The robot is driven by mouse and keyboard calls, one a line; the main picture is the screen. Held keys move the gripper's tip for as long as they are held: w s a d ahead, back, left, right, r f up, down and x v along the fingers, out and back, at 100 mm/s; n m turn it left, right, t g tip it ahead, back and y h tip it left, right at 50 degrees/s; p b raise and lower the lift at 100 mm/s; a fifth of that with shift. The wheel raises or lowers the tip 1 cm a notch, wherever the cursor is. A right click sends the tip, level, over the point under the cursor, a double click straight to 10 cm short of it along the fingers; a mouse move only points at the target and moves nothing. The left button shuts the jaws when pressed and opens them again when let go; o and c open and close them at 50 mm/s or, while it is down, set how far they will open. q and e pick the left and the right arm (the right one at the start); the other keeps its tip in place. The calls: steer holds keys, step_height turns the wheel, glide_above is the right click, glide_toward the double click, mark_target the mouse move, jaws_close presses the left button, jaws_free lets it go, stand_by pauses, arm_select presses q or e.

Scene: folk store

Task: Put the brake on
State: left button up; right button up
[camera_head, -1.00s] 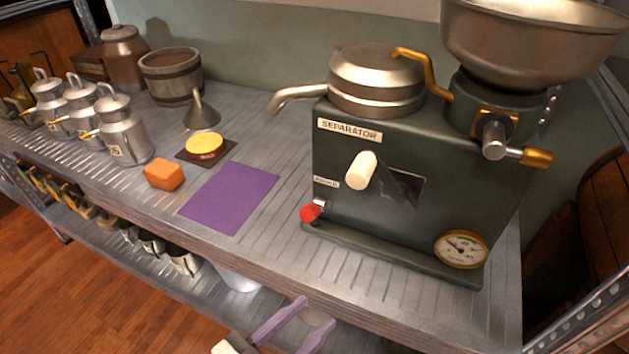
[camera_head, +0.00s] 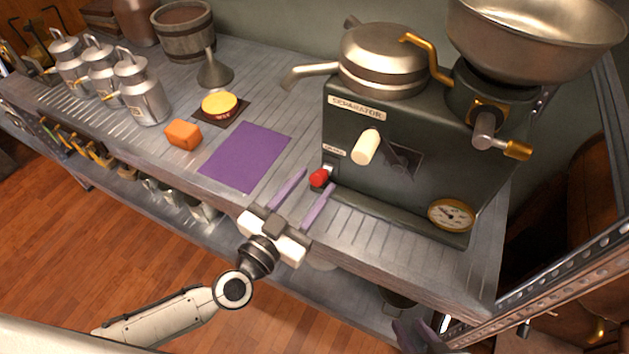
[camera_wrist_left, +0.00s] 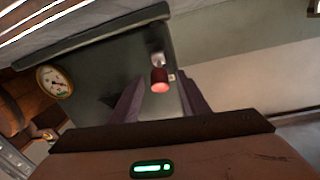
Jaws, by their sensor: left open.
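The dark green separator (camera_head: 380,190) stands on the metal shelf. A red knob (camera_head: 319,177) on a short metal stem sticks out of its front near the lower left, below a small label (camera_head: 335,151) that I cannot read. My left gripper (camera_head: 318,181) is open, with its two purple fingers pointing at the knob. In the left wrist view, the red knob (camera_wrist_left: 160,80) appears between the fingers, beyond their tips, and seems untouched. A cream handle (camera_head: 366,147) sticks out of the front. My right gripper (camera_head: 413,337) shows only as a dark purple part at the bottom edge.
A round gauge (camera_head: 451,215) is at the separator's lower right. A purple mat (camera_head: 246,157), an orange block (camera_head: 183,134) and a yellow disc (camera_head: 219,104) lie left of it. The shelf's front edge (camera_head: 350,258) runs beneath my left gripper.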

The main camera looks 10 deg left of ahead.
arm_select(q)
steer(key=shift+w+d, duration=0.3)
steer(key=shift+w, duration=0.35)
